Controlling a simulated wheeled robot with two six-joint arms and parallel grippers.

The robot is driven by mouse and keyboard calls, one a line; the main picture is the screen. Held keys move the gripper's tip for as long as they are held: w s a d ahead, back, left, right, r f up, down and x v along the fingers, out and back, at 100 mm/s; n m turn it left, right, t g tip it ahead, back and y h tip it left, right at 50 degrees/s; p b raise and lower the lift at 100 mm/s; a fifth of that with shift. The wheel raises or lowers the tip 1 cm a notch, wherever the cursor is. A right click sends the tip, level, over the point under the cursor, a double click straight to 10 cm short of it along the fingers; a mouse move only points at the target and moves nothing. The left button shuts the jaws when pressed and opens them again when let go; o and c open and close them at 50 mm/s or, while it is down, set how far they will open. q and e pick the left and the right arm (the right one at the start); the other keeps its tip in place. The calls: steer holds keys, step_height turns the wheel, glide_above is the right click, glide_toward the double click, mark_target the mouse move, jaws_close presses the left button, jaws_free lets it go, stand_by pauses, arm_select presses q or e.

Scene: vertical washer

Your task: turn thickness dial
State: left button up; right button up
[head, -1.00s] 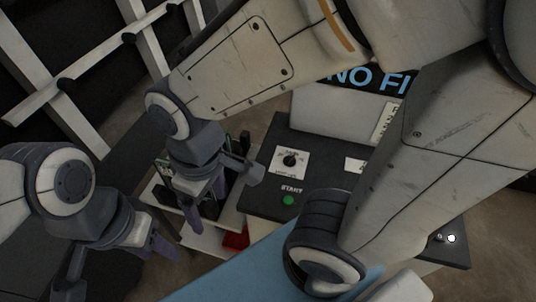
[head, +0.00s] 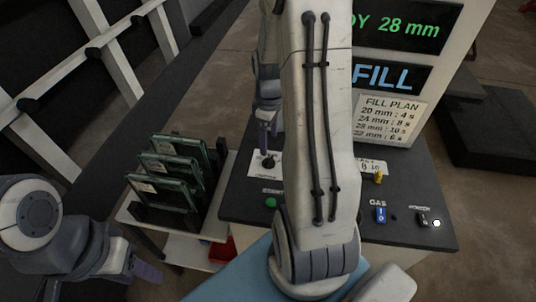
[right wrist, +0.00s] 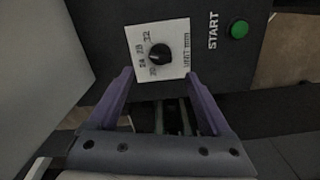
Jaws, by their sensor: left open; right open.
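The thickness dial is a black round knob (right wrist: 160,56) on a white plate marked 20, 24, 28, 32 and "UNIT mm". It also shows in the head view (head: 267,161), partly hidden by my right arm. My right gripper (right wrist: 158,76) is open, with its purple fingers pointing at the dial. In the right wrist view the knob lies between and just beyond the fingertips; I see no contact. It also shows in the head view (head: 267,132), above the dial. My left gripper (head: 100,283) is open and empty at the lower left, away from the panel.
A green START button (right wrist: 239,29) is beside the dial plate. A screen (head: 408,27) shows "28 mm"; a fill plan sign (head: 389,118) is below it. A blue gas switch (head: 380,214) is at the right. A rack of green boards (head: 175,168) stands left of the panel.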

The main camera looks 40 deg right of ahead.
mark_target(269, 158)
step_height(269, 158, down, 8)
steer(key=shift+r+p, duration=0.2)
steer(key=shift+p, duration=0.3)
jaws_close()
steer(key=shift+m, duration=0.4)
steer(key=m, duration=0.3)
steer(key=shift+m, duration=2.1)
